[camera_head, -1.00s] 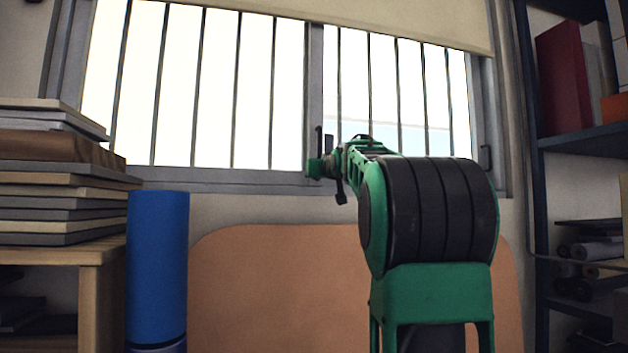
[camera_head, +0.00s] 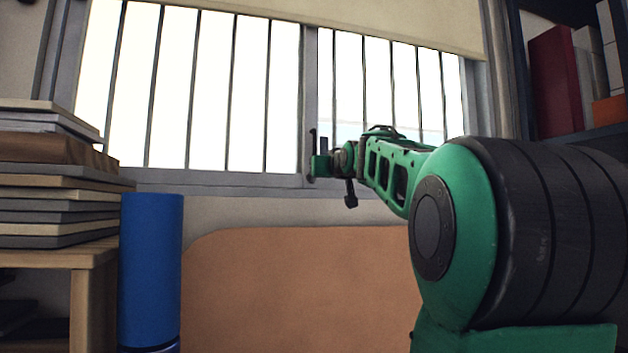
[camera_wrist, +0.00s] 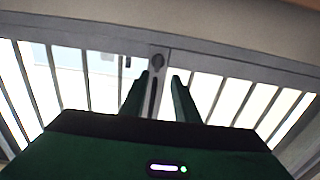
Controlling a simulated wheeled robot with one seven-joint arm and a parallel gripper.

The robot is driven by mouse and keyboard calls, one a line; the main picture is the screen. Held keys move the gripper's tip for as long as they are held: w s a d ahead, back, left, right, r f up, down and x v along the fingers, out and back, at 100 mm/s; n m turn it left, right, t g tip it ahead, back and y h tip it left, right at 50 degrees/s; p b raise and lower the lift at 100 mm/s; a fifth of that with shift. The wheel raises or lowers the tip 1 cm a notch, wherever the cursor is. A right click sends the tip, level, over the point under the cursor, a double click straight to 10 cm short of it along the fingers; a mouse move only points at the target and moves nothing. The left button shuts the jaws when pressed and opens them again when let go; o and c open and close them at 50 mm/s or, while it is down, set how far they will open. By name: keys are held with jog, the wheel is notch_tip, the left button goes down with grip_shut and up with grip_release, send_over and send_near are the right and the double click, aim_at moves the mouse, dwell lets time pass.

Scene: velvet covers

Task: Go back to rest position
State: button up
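My gripper (camera_wrist: 161,84) shows in the wrist view with its two green fingers apart and nothing between them. Behind them is the barred window (camera_wrist: 215,90) with its middle frame post. In the head view my gripper (camera_head: 319,158) is small and seen from the side, in front of the window's middle post (camera_head: 309,100). My green and black arm fills the right side of the head view, bent at a large joint and reaching left and away toward the window. The gripper appears empty.
A stack of boards (camera_head: 60,190) lies on a wooden shelf unit (camera_head: 90,285) at left. A blue cylinder (camera_head: 150,270) stands beside it. A tan panel (camera_head: 290,285) leans under the window. A dark shelf (camera_head: 580,140) with a red binder (camera_head: 556,80) is at right.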

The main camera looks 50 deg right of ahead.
jog(key=shift+s+a, duration=0.2)
jog(key=shift+s, duration=0.15)
jog(key=shift+f, duration=0.1)
dwell(0.3)
jog(key=s+a+f+g+y, duration=0.2)
jog(key=a+f, duration=0.1)
jog(key=f, duration=0.8)
jog(key=s+a+f+g+y, duration=0.1)
jog(key=s+a+f+g, duration=0.2)
jog(key=f, duration=0.8)
jog(key=s+a+f+g+y, duration=0.15)
jog(key=a+f, duration=0.25)
jog(key=f, duration=0.7)
jog(key=s+a+f+g+y, duration=0.2)
jog(key=s+a+f+g, duration=0.2)
jog(key=s+a+f, duration=0.3)
jog(key=s+a+f+g+y, duration=0.3)
jog(key=s+a+f+g, duration=0.2)
jog(key=s+f, duration=0.9)
jog(key=a+f, duration=0.1)
jog(key=a, duration=0.2)
jog(key=shift+f, duration=0.2)
jog(key=shift+d, duration=0.15)
